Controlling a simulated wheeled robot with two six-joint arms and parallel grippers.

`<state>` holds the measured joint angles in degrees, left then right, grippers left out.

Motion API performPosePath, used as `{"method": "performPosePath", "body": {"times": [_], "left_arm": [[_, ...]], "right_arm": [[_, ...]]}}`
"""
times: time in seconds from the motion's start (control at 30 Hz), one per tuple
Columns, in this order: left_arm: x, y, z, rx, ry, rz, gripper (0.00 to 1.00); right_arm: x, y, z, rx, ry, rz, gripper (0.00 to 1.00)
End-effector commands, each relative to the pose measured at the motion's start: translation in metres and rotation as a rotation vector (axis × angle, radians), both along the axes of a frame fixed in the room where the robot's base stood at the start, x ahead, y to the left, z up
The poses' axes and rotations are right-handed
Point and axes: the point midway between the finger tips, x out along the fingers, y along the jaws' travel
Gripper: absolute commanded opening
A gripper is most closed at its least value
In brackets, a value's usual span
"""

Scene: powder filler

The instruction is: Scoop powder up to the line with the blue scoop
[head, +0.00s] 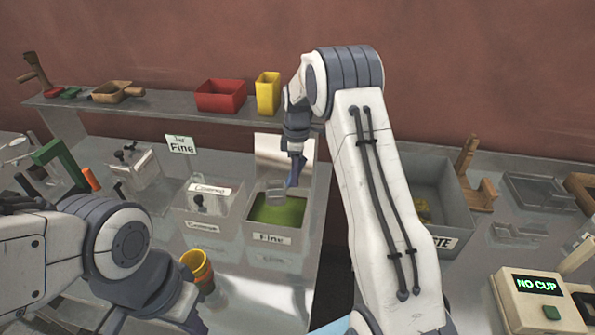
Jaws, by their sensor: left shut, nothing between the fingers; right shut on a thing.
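My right gripper (295,148) is shut on the blue scoop (294,172), which points down over the bin labelled Fine (271,238). Green powder (280,212) lies in that bin. A pale, clear bowl-like shape (276,191) shows at the scoop's lower end, just above or at the powder; I cannot tell whether it touches or how full it is. No fill line can be made out. My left gripper (190,315) is low in the picture, shut and empty, with its fingers hardly visible.
A bin labelled Coarse (203,226) stands left of the Fine bin. Stacked yellow and orange cups (198,268) stand close to my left gripper. A waste bin (440,190) and a device reading NO CUP (537,284) are at right. A shelf (150,104) holds red and yellow containers.

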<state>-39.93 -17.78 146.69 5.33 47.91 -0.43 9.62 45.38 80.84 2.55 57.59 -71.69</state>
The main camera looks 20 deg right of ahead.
Motion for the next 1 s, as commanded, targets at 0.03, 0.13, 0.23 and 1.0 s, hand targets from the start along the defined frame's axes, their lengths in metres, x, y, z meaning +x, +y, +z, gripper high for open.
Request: {"method": "performPosePath", "body": {"times": [0.03,0.13,0.23,1.0], "left_arm": [[0.000,0.000,-0.008,0.000,0.000,0.000,0.00],[0.000,0.000,-0.016,0.000,0.000,0.001,0.00],[0.000,0.000,-0.020,0.000,0.000,0.002,0.00],[0.000,0.000,-0.056,0.000,0.001,0.009,0.00]], "right_arm": [[0.000,0.000,-0.009,0.000,0.000,0.001,0.00],[0.000,0.001,-0.019,-0.001,0.000,0.001,0.00],[0.000,0.000,-0.028,0.000,0.001,0.000,0.00],[0.000,-0.001,-0.091,0.002,0.000,-0.001,0.00]]}}
